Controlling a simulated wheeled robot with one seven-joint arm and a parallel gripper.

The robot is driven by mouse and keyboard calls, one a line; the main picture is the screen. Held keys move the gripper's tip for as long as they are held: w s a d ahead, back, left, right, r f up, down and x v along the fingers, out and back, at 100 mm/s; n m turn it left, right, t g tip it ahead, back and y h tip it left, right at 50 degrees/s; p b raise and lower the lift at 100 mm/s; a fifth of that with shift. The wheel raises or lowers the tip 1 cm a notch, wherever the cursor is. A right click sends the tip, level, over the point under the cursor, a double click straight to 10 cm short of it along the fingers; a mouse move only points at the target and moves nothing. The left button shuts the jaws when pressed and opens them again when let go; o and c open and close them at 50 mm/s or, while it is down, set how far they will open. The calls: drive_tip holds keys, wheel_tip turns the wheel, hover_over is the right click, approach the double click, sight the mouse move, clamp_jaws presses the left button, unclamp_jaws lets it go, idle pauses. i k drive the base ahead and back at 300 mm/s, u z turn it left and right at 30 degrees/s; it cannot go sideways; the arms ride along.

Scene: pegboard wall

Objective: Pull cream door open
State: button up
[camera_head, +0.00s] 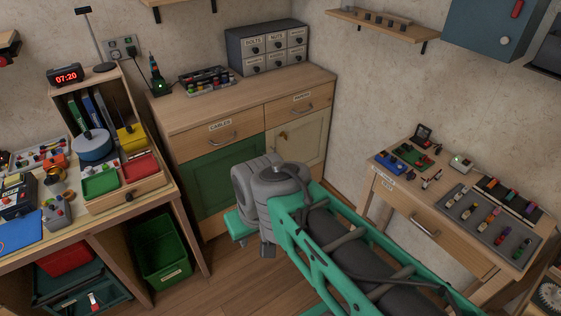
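The cream door (309,139) is the right-hand door of the wooden cabinet (190,117), below the drawer labelled at its front. It looks shut, flush with the cabinet front. A small brass-coloured knob (283,135) sits near its upper left edge. My green and grey arm reaches up from the lower right and covers the door's lower part.
A green door (225,172) is beside the cream one, on its left. A cluttered workbench (165,188) with a green bin (163,250) below stands left. A small table (387,199) with a handled drawer stands right. Some wooden floor (235,277) is clear.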

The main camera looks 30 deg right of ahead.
sight(306, 143)
drive_tip(key=z, duration=0.15)
drive_tip(key=i, duration=1.25)
drive_tip(key=u, duration=0.3)
